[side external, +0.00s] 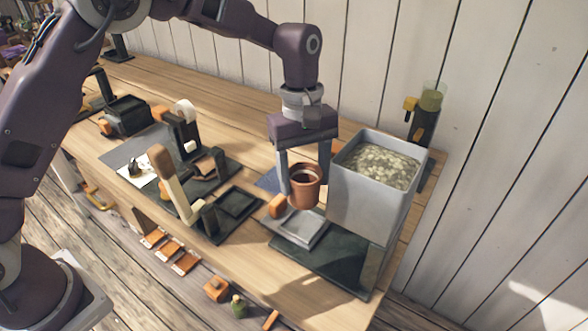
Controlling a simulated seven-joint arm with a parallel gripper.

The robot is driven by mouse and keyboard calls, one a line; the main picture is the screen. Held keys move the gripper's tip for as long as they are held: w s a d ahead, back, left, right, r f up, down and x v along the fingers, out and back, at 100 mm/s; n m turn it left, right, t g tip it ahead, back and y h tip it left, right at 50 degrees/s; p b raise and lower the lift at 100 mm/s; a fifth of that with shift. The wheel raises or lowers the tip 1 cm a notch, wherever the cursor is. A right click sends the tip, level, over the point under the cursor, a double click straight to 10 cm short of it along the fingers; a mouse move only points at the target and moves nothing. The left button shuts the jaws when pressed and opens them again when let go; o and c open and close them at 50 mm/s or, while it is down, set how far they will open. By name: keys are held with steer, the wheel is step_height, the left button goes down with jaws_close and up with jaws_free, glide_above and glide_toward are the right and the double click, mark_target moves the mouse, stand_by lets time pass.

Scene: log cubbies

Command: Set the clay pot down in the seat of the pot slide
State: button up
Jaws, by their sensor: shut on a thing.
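The clay pot (305,187) is a small terracotta pot, upright and open at the top. My gripper (305,178) points down and is shut on the pot, with one finger on each side of it. The pot appears just behind a grey square tray-like seat (302,228) with an orange knob (277,206) at its left, which looks like the pot slide. The seat looks empty. I cannot tell whether the pot's base is above the seat or behind it, or how high it is.
A tall grey bin (365,205) full of pale pebbles stands close to the right of my gripper. A dark base plate (325,262) lies below it. A wooden-handled lever (172,180) and dark fixtures stand to the left. A plank wall is behind.

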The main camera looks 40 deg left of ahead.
mark_target(304, 198)
steer(key=shift+f, duration=2.9)
steer(key=shift+f, duration=1.05)
steer(key=o, duration=1.6)
steer(key=r, duration=0.7)
steer(key=shift+w+a, duration=0.25)
steer(key=shift+a, duration=0.1)
